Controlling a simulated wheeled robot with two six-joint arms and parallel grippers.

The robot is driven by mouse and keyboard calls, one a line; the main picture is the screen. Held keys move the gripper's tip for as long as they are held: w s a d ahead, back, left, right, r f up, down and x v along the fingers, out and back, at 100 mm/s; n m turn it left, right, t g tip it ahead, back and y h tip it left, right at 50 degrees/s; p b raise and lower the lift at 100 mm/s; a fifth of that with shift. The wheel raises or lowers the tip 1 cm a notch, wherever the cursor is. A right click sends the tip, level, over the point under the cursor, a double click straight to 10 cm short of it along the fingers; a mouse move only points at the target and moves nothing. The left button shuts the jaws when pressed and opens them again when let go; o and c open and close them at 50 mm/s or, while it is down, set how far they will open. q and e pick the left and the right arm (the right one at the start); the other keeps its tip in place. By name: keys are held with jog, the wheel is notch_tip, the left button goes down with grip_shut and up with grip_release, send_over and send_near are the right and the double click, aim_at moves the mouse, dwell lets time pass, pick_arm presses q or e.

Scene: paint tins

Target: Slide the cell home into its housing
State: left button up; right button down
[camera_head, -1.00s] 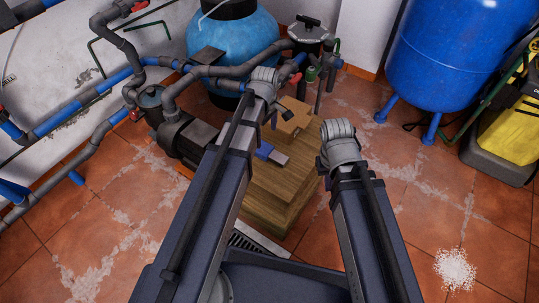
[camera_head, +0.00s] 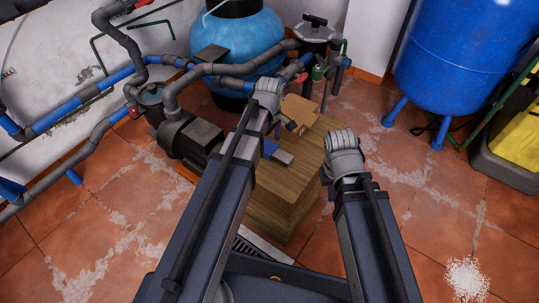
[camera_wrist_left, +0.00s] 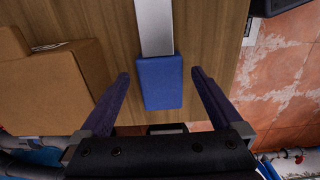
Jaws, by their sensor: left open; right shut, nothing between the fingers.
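A blue block (camera_head: 269,148) with a flat grey bar (camera_head: 283,157) at one end lies on the wooden stand (camera_head: 284,206). In the left wrist view the blue block (camera_wrist_left: 161,84) meets the silver-grey bar (camera_wrist_left: 154,26) end to end. I cannot tell which is cell and which is housing. My left gripper (camera_wrist_left: 160,73) is open, with one dark finger on each side of the blue block and a gap on both sides. My right gripper (camera_head: 341,150) is right of the stand, shut and empty; its fingertips are mostly hidden behind the wrist.
A cardboard box (camera_head: 299,110) sits on the stand beside the block; it also shows in the left wrist view (camera_wrist_left: 50,90). Pipes and a pump (camera_head: 190,137) stand left, blue tanks (camera_head: 240,45) behind.

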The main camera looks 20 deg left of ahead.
aim_at(269, 147)
pick_arm(q)
jog(key=shift+f+b, duration=0.35)
jog(key=shift+f, duration=0.5)
pick_arm(e)
jog(key=shift+f, duration=0.75)
pick_arm(q)
jog(key=shift+r, duration=0.1)
jog(key=shift+c, duration=0.4)
jog(key=c, duration=1.4)
jog(key=shift+r, duration=0.1)
pick_arm(e)
jog(key=shift+r, duration=0.1)
